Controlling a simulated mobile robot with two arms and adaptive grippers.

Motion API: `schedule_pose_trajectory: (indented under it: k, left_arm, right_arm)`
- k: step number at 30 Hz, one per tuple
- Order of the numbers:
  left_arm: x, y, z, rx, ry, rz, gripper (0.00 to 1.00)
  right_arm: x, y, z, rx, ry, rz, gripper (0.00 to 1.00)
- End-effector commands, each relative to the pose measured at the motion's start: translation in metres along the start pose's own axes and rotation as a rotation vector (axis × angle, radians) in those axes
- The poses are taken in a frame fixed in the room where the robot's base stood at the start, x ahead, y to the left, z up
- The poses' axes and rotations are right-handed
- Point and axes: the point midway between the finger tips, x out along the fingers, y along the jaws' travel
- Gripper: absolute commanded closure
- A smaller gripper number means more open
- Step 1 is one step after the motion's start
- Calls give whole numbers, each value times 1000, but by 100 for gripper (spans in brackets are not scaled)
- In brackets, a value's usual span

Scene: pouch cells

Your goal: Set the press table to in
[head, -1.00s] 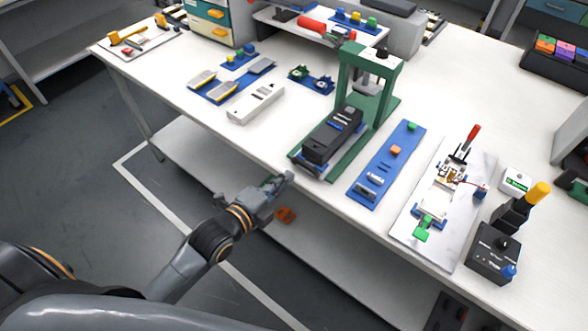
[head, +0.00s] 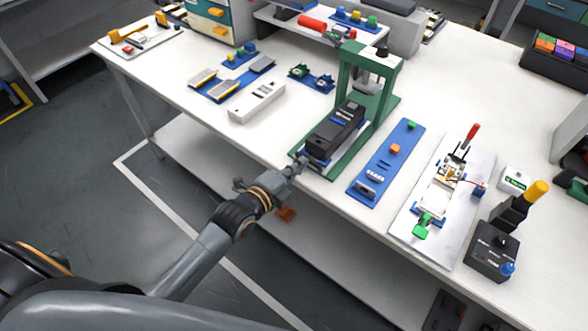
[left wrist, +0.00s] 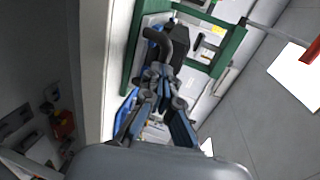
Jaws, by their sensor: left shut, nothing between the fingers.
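The green press (head: 385,70) stands on the worktable, with its upright frame at the back of a green base. The press table (head: 336,132), a black block on a sliding plate, sits on that base, mostly in front of the frame, its back end close to the posts. My left gripper (head: 300,164) is shut and empty at the table's front edge, right at the near end of the press table. I cannot tell whether it touches. In the left wrist view the shut fingers (left wrist: 160,78) point at the press, beside a dark curved part (left wrist: 160,42). My right gripper is out of view.
A blue board (head: 387,165) with small blocks lies right of the press. Farther right are a white plate with a red-handled clamp (head: 470,140) and a black control box (head: 492,252). A white box (head: 256,102) lies left of the press.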

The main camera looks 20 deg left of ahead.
Motion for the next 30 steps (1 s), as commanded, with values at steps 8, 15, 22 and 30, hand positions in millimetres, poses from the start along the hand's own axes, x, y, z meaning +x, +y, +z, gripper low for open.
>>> schedule_pose_trajectory:
  k: [8, 15, 22, 30]
  left_arm:
    - [62, -13, 0, 3, 1, -5, 100]
    - [118, -23, -1, 2, 0, -4, 100]
    - [156, -31, -2, 1, 0, -2, 100]
    - [175, -36, -2, 0, 0, -1, 100]
  right_arm:
    - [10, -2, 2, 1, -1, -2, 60]
    - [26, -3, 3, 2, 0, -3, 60]
    - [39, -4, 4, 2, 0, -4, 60]
    - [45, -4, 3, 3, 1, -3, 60]
